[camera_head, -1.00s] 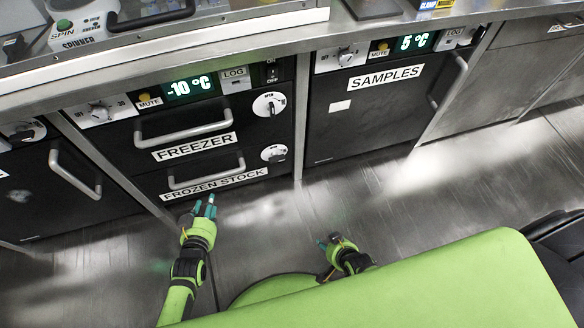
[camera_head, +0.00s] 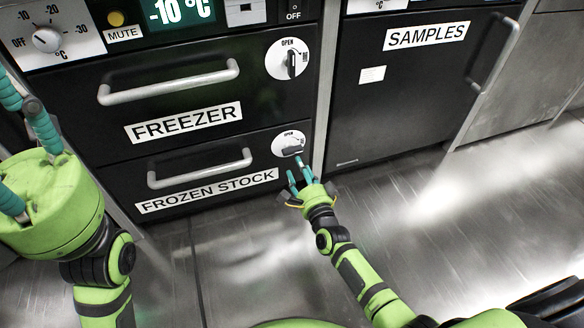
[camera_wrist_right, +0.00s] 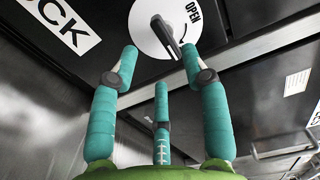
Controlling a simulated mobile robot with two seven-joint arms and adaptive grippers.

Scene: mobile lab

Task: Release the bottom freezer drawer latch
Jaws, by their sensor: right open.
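The bottom freezer drawer (camera_head: 200,181), labelled FROZEN STOCK, is closed. Its latch is a round white dial (camera_head: 289,141) marked OPEN, with a dark knob, at the drawer's right end. My right gripper (camera_head: 299,174) is open and empty just below the dial, its fingers pointing up at it. In the right wrist view the latch knob (camera_wrist_right: 165,36) stands slanted on the dial, beyond and between the spread fingertips (camera_wrist_right: 160,62), seemingly apart from them. My left gripper (camera_head: 28,130) is large at the left edge, partly cut off, and I cannot tell its opening.
The upper FREEZER drawer (camera_head: 195,88) has its own latch dial (camera_head: 288,60) and a bar handle. A SAMPLES door (camera_head: 415,90) is to the right. Open metal floor (camera_head: 430,220) lies in front of the cabinets.

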